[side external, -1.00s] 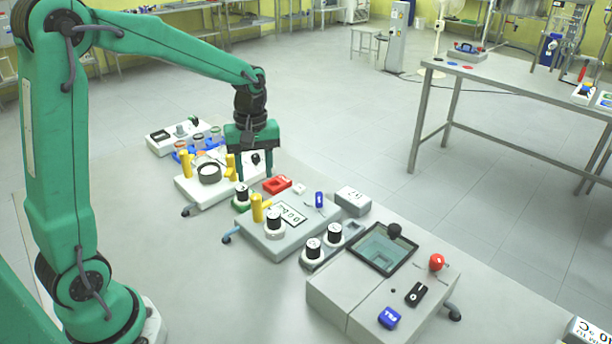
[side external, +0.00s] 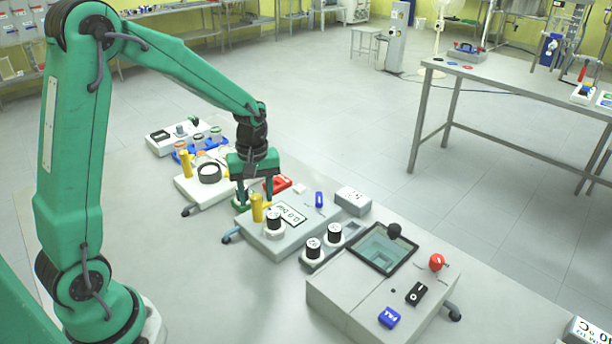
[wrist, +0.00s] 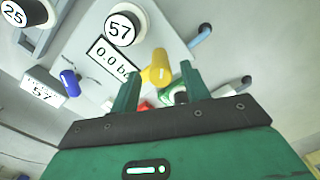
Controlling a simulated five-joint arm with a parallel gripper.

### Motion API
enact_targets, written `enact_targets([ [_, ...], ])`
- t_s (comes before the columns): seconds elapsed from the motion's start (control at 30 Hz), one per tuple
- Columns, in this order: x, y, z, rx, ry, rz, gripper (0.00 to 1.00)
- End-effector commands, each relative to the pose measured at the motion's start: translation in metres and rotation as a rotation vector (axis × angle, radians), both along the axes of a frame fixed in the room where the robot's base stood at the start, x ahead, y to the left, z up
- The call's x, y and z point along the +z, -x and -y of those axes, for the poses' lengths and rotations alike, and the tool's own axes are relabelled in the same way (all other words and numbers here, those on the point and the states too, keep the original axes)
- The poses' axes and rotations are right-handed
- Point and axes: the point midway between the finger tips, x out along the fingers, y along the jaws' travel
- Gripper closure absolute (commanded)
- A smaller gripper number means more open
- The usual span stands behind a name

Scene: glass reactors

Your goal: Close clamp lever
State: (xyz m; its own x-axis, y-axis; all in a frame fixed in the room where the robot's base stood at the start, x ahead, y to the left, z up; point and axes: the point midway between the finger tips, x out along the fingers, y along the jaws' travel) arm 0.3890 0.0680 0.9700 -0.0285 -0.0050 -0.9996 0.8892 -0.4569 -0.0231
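A yellow upright lever-like handle (side external: 257,210) stands on the grey box with the display. It also shows in the wrist view (wrist: 157,68), just ahead of the gap between my fingertips. No label marks which part is the clamp lever. My gripper (side external: 255,200) points down over the back left edge of this box, close to the yellow handle. In the wrist view my gripper (wrist: 160,76) has its two green fingers well apart with nothing held between them. From these frames I cannot tell whether a finger touches the handle.
A black-topped knob (side external: 274,220) and a display (side external: 291,213) sit beside the yellow handle. A red part (side external: 282,183) and a green-ringed knob (wrist: 178,96) lie close to my fingers. A blue lever (side external: 319,199) is to the right. Other panels stand on both sides.

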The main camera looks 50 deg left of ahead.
Motion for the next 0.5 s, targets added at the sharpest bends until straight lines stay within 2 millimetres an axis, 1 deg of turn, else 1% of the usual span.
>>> enact_targets([
  [0.03, 0.0001, 0.0, 0.0, 0.0, 0.0, 0.0, 0.63],
  [0.17, 0.0002, 0.0, 0.0001, 0.0, 0.0, 0.0, 0.89],
  [0.2, 0.0003, 0.0, 0.0001, 0.0, 0.0, 0.0, 0.97],
  [0.23, 0.0003, -0.0001, 0.0001, 0.0, 0.0, 0.0, 0.98],
  [0.5, 0.0006, -0.0003, 0.0001, -0.018, 0.0, 0.001, 0.98],
])
